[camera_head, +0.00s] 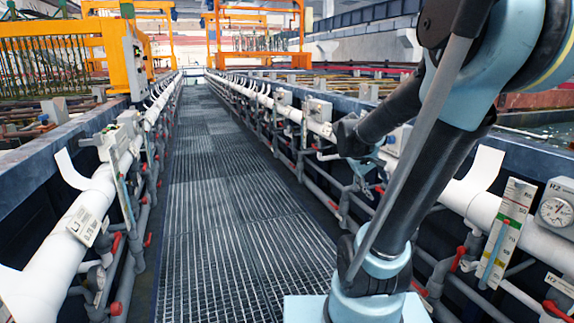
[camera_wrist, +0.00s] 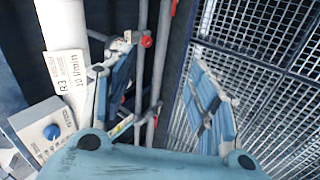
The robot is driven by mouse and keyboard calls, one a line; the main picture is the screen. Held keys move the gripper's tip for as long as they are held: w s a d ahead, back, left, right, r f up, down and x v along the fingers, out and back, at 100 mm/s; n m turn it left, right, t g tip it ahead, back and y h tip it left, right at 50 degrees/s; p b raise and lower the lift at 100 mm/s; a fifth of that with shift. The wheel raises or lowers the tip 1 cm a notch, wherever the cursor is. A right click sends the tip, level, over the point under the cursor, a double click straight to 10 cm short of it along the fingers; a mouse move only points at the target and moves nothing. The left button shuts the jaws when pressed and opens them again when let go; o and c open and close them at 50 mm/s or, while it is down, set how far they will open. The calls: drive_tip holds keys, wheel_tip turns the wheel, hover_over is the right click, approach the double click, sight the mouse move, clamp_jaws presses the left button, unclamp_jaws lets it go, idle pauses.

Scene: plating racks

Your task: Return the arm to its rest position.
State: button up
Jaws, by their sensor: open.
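My gripper (camera_wrist: 160,98) shows in the wrist view with its two blue-grey fingers spread wide apart and nothing between them. In the head view my gripper (camera_head: 369,182) is small and partly hidden by my arm. It hangs beside the white pipe on the right side of the walkway. My arm is bent and fills the right part of the head view.
A grated walkway (camera_head: 215,200) runs clear down the middle. White pipes (camera_head: 75,225) with red valve handles line both sides. A gauge (camera_head: 556,211) stands at right. The wrist view shows a grey box with a blue knob (camera_wrist: 51,131) near the left finger.

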drive_tip(key=s+a+f+m+y, duration=0.1)
drive_tip(key=s+a+f+y, duration=0.2)
drive_tip(key=s, duration=0.5)
drive_tip(key=s+a+f+m+y, duration=0.1)
drive_tip(key=s+a+f+y, duration=0.2)
drive_tip(key=s+a+f, duration=0.3)
drive_tip(key=shift+s+a+m+g, duration=0.3)
drive_tip(key=shift+s+a, duration=0.7)
drive_tip(key=shift+w+f, duration=0.15)
drive_tip(key=shift+w, duration=0.3)
drive_tip(key=shift+c, duration=0.6)
